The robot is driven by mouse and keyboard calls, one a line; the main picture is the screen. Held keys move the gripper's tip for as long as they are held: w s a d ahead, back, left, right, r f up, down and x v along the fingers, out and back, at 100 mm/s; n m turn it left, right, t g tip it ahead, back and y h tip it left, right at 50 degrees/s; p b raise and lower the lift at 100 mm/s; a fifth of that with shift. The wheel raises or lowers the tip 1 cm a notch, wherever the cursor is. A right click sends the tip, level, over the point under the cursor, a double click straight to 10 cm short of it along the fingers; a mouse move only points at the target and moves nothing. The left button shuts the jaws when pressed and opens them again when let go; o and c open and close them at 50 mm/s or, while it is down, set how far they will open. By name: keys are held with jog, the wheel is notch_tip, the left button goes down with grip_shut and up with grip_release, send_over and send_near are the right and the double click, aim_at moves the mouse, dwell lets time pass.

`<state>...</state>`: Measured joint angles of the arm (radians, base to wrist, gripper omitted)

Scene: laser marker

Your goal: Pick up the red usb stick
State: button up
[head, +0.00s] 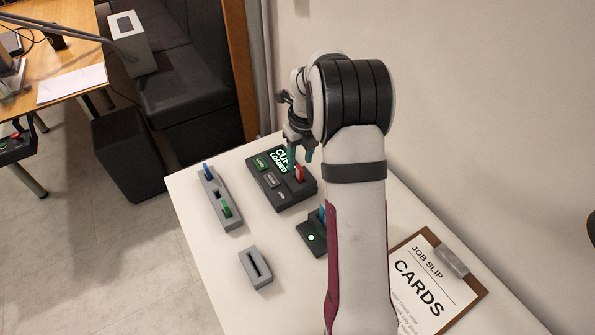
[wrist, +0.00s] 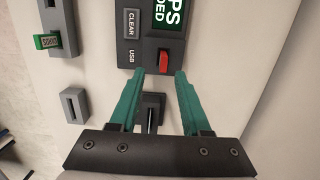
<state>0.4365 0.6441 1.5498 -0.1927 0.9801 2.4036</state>
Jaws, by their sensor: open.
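The red usb stick (head: 300,174) stands upright in the near right part of the dark control box (head: 283,196). In the wrist view the red stick (wrist: 165,62) shows just beyond my fingertips, roughly in line with the gap between them. My gripper (head: 300,156) is open and empty, with green fingers, close to the stick. In the wrist view the gripper (wrist: 160,74) has its fingers apart, and I see no contact with the stick. The stick's lower end is hidden in the box.
A grey rack (head: 214,190) holds a blue stick (head: 208,169) and a green stick (head: 226,208). A grey slotted block (head: 257,268) stands at the front. A small dark device (head: 312,237) with a green light is partly behind my arm. A clipboard (head: 419,291) lies at right.

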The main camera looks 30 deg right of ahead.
aim_at(300, 167)
jog(key=f, duration=0.3)
jog(key=w+f, duration=0.1)
jog(key=f, duration=0.1)
jog(key=shift+d+f, duration=0.25)
jog(key=shift+f, duration=0.05)
grip_shut()
dwell(1.0)
